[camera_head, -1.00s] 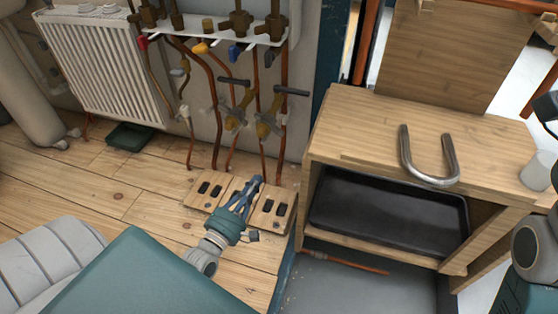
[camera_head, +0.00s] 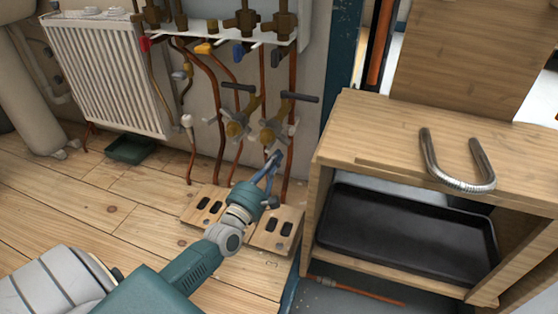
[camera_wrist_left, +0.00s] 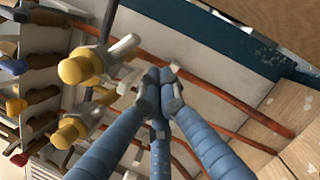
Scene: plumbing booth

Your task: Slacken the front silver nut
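Two brass valves with grey handles, a left one (camera_head: 236,128) and a right one (camera_head: 270,134), sit on copper pipes at the wall. Silver fittings show beside them; one silver fitting (camera_wrist_left: 125,46) is clear in the left wrist view. I cannot tell for certain which is the front silver nut. My left gripper (camera_head: 273,160) is just below the right valve, fingers pointing up at it. My right gripper is out of view.
A wooden bench (camera_head: 375,130) with a bent metal pipe (camera_head: 456,183) on top and a black tray (camera_head: 400,230) inside stands to the right. Slotted wooden plates (camera_head: 276,232) lie on the floor under the pipes. A white radiator (camera_head: 105,75) is at the left.

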